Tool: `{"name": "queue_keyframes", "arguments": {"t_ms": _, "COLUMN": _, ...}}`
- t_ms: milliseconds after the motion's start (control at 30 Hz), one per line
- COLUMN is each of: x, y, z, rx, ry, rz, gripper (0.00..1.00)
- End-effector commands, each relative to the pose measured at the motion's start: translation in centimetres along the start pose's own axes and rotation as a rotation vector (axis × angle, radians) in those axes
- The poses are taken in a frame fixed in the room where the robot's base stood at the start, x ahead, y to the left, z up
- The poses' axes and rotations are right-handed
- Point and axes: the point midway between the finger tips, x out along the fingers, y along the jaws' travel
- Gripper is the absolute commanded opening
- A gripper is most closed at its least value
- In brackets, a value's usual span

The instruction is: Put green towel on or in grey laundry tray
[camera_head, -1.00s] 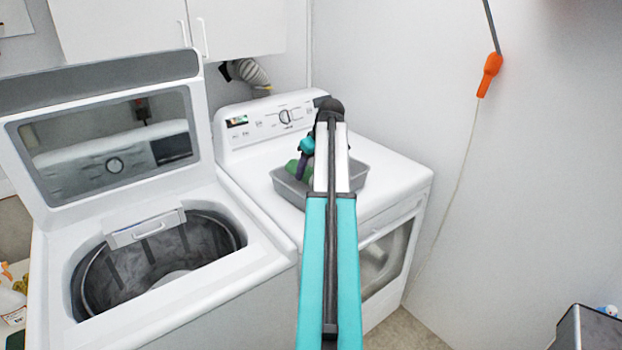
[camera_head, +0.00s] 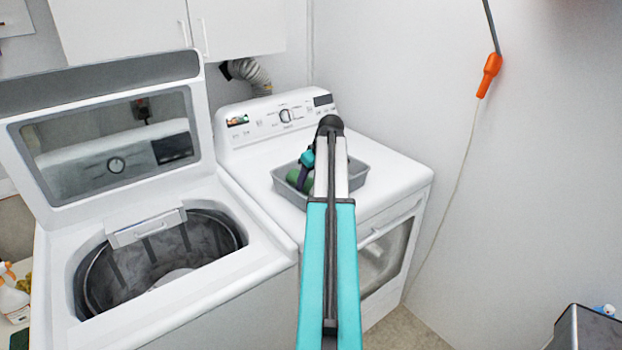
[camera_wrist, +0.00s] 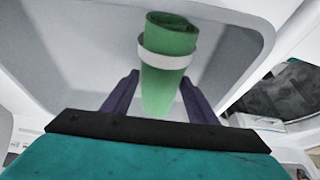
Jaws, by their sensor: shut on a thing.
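The green towel (camera_wrist: 168,85) is rolled up with a white band around it. My gripper (camera_wrist: 162,95) is shut on it, with a purple finger on each side in the wrist view. The grey laundry tray (camera_head: 357,176) sits on top of the closed white machine. In the head view the towel (camera_head: 296,178) shows low inside the tray's outline, at its left part. My arm hides the middle of the tray and most of the gripper. In the wrist view the tray's grey interior (camera_wrist: 95,50) surrounds the towel. I cannot tell whether the towel touches the tray floor.
The tray stands on a white front-loading machine (camera_head: 395,180) with a control panel behind. At left is a top-loading washer (camera_head: 250,265) with its lid up and drum open. The machine top right of the tray is clear. An orange handle (camera_head: 489,75) hangs by the right wall.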

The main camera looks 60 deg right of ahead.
Motion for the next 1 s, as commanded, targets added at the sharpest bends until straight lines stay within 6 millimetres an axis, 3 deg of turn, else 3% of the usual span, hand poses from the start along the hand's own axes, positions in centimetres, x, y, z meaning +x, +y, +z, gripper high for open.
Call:
{"name": "queue_keyframes", "arguments": {"t_ms": 400, "x": 0.27, "y": 0.01, "z": 0.09, "rx": 0.000, "ry": 0.001, "rz": 0.000, "gripper": 0.23}}
{"name": "queue_keyframes", "arguments": {"t_ms": 433, "x": 0.24, "y": 0.01, "z": 0.10, "rx": 0.000, "ry": 0.000, "rz": 0.000, "gripper": 0.58}}
{"name": "queue_keyframes", "arguments": {"t_ms": 533, "x": 0.23, "y": 0.02, "z": 0.09, "rx": 0.000, "ry": 0.000, "rz": 0.000, "gripper": 0.72}}
{"name": "queue_keyframes", "arguments": {"t_ms": 1000, "x": -0.30, "y": 0.06, "z": 0.00, "rx": 0.000, "ry": 0.001, "rz": 0.001, "gripper": 0.72}}
